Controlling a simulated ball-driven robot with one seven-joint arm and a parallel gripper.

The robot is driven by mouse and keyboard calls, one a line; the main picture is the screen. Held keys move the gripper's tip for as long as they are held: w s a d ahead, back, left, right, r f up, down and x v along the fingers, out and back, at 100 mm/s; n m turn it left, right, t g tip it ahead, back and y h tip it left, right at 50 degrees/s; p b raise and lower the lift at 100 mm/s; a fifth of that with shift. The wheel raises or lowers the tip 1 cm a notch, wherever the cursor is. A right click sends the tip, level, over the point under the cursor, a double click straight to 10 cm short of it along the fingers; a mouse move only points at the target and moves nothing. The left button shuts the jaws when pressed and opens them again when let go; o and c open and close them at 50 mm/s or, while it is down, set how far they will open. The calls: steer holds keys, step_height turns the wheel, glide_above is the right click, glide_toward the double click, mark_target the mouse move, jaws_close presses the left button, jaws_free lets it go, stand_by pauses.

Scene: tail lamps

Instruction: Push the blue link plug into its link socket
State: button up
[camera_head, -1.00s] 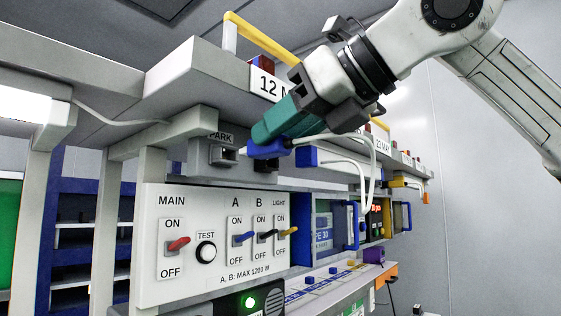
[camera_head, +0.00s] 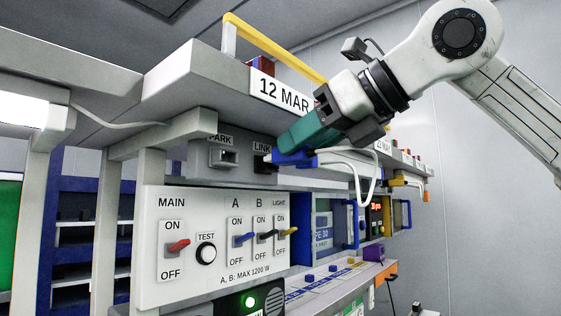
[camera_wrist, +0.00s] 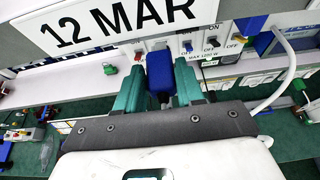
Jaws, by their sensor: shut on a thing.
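My gripper (camera_head: 292,145) has teal fingers and is shut on the blue link plug (camera_head: 288,159). In the wrist view, the blue plug (camera_wrist: 160,78) sits between both fingers. The dark link socket (camera_head: 262,163) is under the LINK label on the grey panel. The plug's front end overlaps the socket's right side in the head view; I cannot tell whether it has entered. The socket is hidden in the wrist view. A white cable (camera_head: 365,165) loops on the right.
The PARK socket (camera_head: 224,158) is left of LINK and is empty. The switch panel (camera_head: 215,240) is below. The shelf with the 12 MAR sign (camera_head: 283,94) is above.

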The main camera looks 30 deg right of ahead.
steer(key=shift+w+d+p, duration=0.2)
steer(key=shift+w+d, duration=0.05)
steer(key=shift+d, duration=0.5)
steer(key=shift+w+d+p, duration=0.2)
steer(key=shift+w+d, duration=0.05)
steer(key=shift+d, duration=0.45)
steer(key=shift+w+d+p, duration=0.2)
steer(key=shift+w+d, duration=0.05)
steer(key=shift+d, duration=0.5)
steer(key=shift+w+a, duration=0.15)
steer(key=shift+w, duration=0.05)
steer(key=shift+w+a, duration=0.2)
steer(key=shift+w, duration=0.4)
steer(key=shift+w+a, duration=0.2)
steer(key=shift+w, duration=0.4)
steer(key=shift+w, duration=0.15)
stand_by(0.4)
steer(key=shift+w+a+p, duration=0.2)
steer(key=shift+w+p, duration=0.15)
steer(key=shift+w, duration=0.3)
steer(key=o, duration=1.1)
steer(key=shift+o, duration=0.2)
steer(key=b+v, duration=0.2)
steer(key=v, duration=0.8)
steer(key=shift+s, duration=0.35)
